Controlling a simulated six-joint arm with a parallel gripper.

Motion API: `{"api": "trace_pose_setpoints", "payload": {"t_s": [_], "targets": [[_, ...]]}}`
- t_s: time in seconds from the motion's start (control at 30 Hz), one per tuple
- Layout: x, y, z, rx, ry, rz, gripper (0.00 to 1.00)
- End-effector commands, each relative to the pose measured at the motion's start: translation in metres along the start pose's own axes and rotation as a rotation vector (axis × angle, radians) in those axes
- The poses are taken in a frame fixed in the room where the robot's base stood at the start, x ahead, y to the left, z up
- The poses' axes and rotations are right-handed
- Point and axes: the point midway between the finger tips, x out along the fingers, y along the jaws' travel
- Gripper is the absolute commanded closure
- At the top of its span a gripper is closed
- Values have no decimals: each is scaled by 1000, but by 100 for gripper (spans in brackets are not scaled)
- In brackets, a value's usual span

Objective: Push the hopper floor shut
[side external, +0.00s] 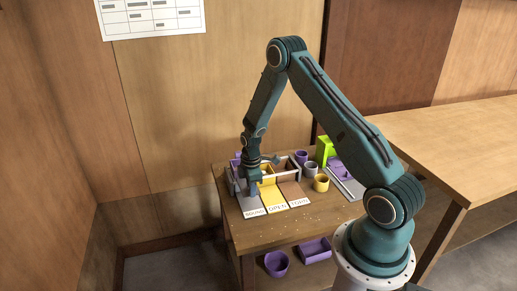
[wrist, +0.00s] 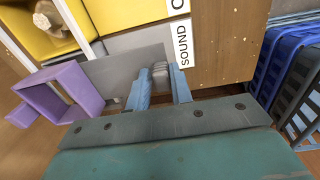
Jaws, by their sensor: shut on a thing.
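My gripper (side external: 253,190) is low over the left end of the table, at the grey SOUND lane. In the wrist view its two blue fingers (wrist: 163,90) are closed on a small grey ribbed piece (wrist: 160,71), which looks like a tab or grip. A flat grey plate (wrist: 118,70) lies beside and behind that piece; it may be the hopper floor, but I cannot tell whether the two are joined. A purple open frame (wrist: 33,93) stands to the left of the fingers. The hopper is not clearly shown, and my arm hides part of the area.
The yellow OPEN lane (side external: 270,194) and brown TORN lane (side external: 292,190) lie to the right. A mushroom (wrist: 50,20) sits in a yellow compartment. Blue crates (wrist: 283,60) are at the wrist view's right.

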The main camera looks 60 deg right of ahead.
Motion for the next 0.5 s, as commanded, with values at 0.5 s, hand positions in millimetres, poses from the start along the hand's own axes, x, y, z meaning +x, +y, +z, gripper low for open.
{"api": "trace_pose_setpoints", "payload": {"t_s": [0.5], "targets": [[14,8,-1,-11,-1,-41,91]]}}
